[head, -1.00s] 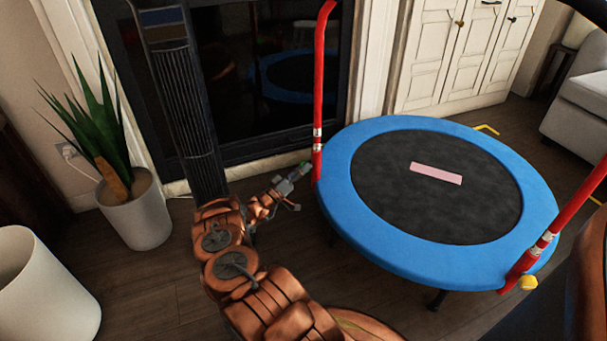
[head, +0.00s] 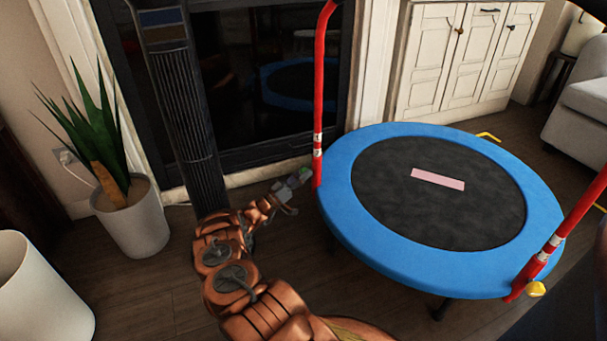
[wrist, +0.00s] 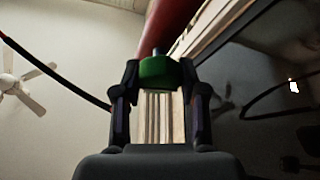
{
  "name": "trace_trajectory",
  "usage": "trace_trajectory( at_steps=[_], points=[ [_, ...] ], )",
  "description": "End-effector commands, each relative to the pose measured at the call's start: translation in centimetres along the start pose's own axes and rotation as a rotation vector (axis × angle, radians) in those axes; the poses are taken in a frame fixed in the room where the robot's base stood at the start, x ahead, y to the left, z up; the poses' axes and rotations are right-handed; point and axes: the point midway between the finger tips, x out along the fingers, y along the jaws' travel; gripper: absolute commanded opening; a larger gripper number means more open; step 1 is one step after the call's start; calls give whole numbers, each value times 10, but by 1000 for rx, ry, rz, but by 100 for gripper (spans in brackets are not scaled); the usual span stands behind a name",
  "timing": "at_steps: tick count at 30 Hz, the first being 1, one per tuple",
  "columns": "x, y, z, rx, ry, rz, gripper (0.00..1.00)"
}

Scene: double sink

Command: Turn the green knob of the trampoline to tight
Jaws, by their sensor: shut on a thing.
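The trampoline (head: 350,235) has a blue rim and a black mat, with red handle posts at its left and right. The green knob (wrist: 158,72) is at the left red post (wrist: 172,25) in the wrist view. It shows small in the head view (head: 305,172), near the foot of that post. My gripper (wrist: 160,85) has one finger on each side of the knob and is shut on it. In the head view my gripper (head: 297,178) reaches the post from the left. No marking for tight is readable.
A yellow knob (head: 536,289) is at the right post's foot. A potted plant (head: 135,218) and a white bin (head: 40,290) stand at the left. A dark fireplace front (head: 250,130) and white cabinet (head: 460,60) are behind. A pink strip (head: 437,180) lies on the mat.

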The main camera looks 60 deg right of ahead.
Motion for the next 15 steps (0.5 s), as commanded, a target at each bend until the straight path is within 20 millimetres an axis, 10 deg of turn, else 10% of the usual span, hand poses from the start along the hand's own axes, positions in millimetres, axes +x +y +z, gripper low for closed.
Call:
trace_trajectory(
  at_steps=[8, 15],
  points=[
    [1, 1, -1, 1, 2, 3, 67],
    [0, 0, 0, 0, 1, 1, 67]
  ],
)
